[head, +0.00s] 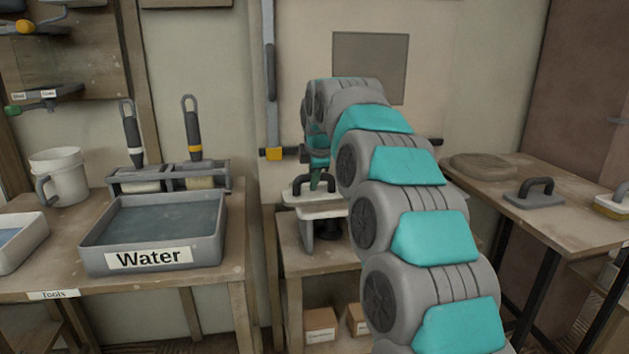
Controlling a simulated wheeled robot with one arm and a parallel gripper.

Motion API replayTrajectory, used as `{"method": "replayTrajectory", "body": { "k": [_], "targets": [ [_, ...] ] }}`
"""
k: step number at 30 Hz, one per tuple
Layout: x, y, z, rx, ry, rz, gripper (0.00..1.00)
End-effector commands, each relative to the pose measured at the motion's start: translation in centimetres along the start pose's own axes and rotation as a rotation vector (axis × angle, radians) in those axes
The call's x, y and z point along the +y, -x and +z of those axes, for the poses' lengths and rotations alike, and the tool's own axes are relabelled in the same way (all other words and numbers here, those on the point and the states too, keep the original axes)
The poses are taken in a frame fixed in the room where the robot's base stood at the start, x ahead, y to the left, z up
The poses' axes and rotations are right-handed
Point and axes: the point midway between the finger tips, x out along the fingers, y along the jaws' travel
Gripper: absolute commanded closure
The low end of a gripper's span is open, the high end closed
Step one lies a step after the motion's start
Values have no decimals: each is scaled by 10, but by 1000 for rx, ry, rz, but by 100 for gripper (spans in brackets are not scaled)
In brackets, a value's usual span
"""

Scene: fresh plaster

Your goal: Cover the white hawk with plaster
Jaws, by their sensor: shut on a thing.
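The white hawk (318,213) appears as a pale flat board at the middle bench, partly hidden behind my arm. A black-handled tool (313,182) is just above its board; I cannot tell whether they touch. My gripper (317,176) points down at this tool and appears shut on its handle, though my arm hides part of the grip. A round, flat, brownish mound (483,167), perhaps plaster, lies on the right table. I cannot make out plaster on the visible part of the hawk.
A grey water tray (96,232) stands on the left bench, with two upright brushes (192,140) behind it and a white jug (62,178). A float (535,195) and a yellow-edged tool (612,207) sit on the right table (575,229). Boxes (320,326) lie below the middle bench.

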Motion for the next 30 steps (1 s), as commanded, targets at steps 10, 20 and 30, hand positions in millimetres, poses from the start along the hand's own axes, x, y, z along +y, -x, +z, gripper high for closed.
{"method": "replayTrajectory", "body": {
  "k": [10, 20, 30],
  "targets": [
    [18, -10, 1, -2, 0, 5, 100],
    [31, -18, 0, -1, 0, 3, 100],
    [46, -29, 2, -7, -3, 4, 100]
  ]
}}
